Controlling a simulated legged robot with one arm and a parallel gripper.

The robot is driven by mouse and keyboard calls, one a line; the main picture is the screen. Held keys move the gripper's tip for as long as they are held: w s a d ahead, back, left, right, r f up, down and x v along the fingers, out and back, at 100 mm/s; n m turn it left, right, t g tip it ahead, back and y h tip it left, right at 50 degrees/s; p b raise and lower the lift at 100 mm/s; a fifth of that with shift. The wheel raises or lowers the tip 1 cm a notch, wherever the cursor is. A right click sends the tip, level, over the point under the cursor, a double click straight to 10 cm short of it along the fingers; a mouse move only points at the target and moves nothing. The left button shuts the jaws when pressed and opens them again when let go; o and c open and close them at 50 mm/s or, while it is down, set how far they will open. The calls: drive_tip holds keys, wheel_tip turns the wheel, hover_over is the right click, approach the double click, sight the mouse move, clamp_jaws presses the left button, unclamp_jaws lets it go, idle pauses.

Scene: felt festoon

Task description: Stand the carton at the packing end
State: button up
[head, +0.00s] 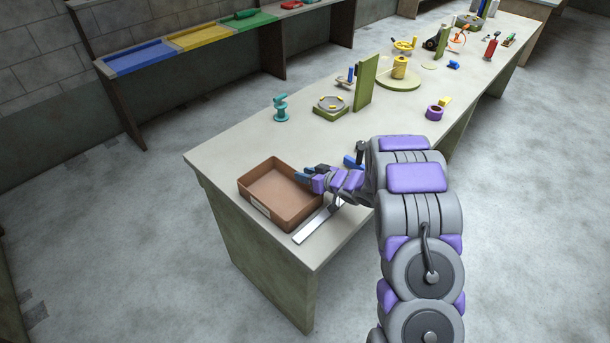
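A brown, shallow, open-topped box (276,190), the only carton-like thing I can make out, sits flat on the near end of the long bench. It looks empty, and a pale label shows on its near left wall. My gripper (310,175) is at the box's right rim, with its dark fingertips by the far right corner. I cannot tell whether the fingers touch the rim or whether they are open or shut. My wrist and arm hide part of the bench to the right of the box.
A flat metal strip (318,222) lies right of the box. A teal spool (281,108), a ring on a green block (331,107) and an upright green board (366,83) stand farther back. A purple tape roll (434,112) lies right. Bench space behind the box is clear.

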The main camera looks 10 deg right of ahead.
drive_tip(key=shift+s+d, duration=0.1)
drive_tip(key=shift+d, duration=0.5)
drive_tip(key=a+p+v, duration=0.1)
drive_tip(key=p+v, duration=0.1)
drive_tip(key=v, duration=0.9)
drive_tip(key=d+r+m+h, duration=0.2)
drive_tip(key=d+r+h, duration=0.5)
drive_tip(key=d, duration=0.1)
drive_tip(key=s+d+r+m+g+h, duration=0.1)
drive_tip(key=s+r+g+h, duration=0.1)
drive_tip(key=s+r, duration=0.3)
drive_tip(key=s+d+r+m+g+h, duration=0.2)
drive_tip(key=s+h, duration=0.1)
drive_tip(key=s, duration=0.3)
drive_tip(key=s+a+r+g+y, duration=0.1)
drive_tip(key=s+a+g, duration=0.2)
drive_tip(key=s, duration=0.8)
drive_tip(key=s+a+r+g+y, duration=0.1)
drive_tip(key=s+a+g, duration=0.1)
drive_tip(key=s+a, duration=0.6)
drive_tip(key=s+a+r+g+y, duration=0.1)
drive_tip(key=s+a+g, duration=0.2)
drive_tip(key=s, duration=1.1)
drive_tip(key=a, duration=0.3)
drive_tip(key=shift+s+r+m+g+y, duration=0.25)
drive_tip(key=shift+r+m+g+y, duration=0.05)
drive_tip(key=shift+r+y, duration=0.1)
drive_tip(key=shift+a, duration=0.1)
